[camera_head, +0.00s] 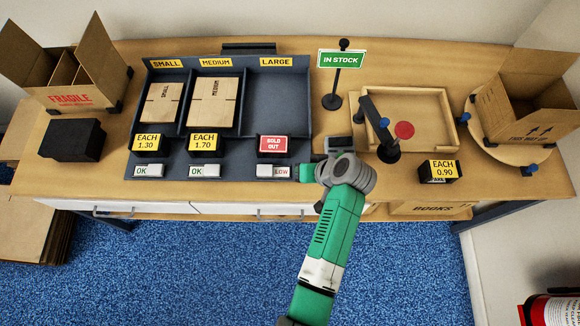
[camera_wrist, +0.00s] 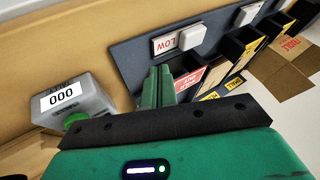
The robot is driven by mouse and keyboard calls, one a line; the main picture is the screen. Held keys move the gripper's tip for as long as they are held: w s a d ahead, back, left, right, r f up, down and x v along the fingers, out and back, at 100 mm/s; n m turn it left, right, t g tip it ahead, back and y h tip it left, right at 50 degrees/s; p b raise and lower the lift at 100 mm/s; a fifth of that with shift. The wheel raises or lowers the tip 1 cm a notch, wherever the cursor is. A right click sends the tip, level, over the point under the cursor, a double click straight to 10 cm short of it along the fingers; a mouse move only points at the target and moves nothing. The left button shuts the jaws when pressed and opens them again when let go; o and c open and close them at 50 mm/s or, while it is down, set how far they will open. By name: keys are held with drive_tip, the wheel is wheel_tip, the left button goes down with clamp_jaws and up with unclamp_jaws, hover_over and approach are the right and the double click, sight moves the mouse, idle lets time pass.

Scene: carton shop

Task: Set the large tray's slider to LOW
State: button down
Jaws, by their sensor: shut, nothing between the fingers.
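The large tray (camera_head: 278,98) is the empty right-hand compartment of the dark rack. Its slider (camera_head: 264,171) is a white block at the left of its track, with the word LOW showing to its right. In the wrist view the slider block (camera_wrist: 191,38) sits beside the uncovered LOW label (camera_wrist: 165,44). My gripper (camera_head: 303,172) is just right of the LOW label at the rack's front edge. In the wrist view my gripper's green fingers (camera_wrist: 156,86) are together and empty, apart from the slider block.
The small tray's slider (camera_head: 156,171) and the medium tray's slider (camera_head: 212,171) show OK. A red SOLD OUT sign (camera_head: 273,144) stands behind the large slider. A grey counter reading 000 (camera_wrist: 88,100) is near my fingers. An IN STOCK sign (camera_head: 341,59) stands right of the rack.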

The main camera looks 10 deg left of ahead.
drive_tip(key=v, duration=0.4)
drive_tip(key=shift+d+r, duration=0.2)
drive_tip(key=shift+r, duration=0.05)
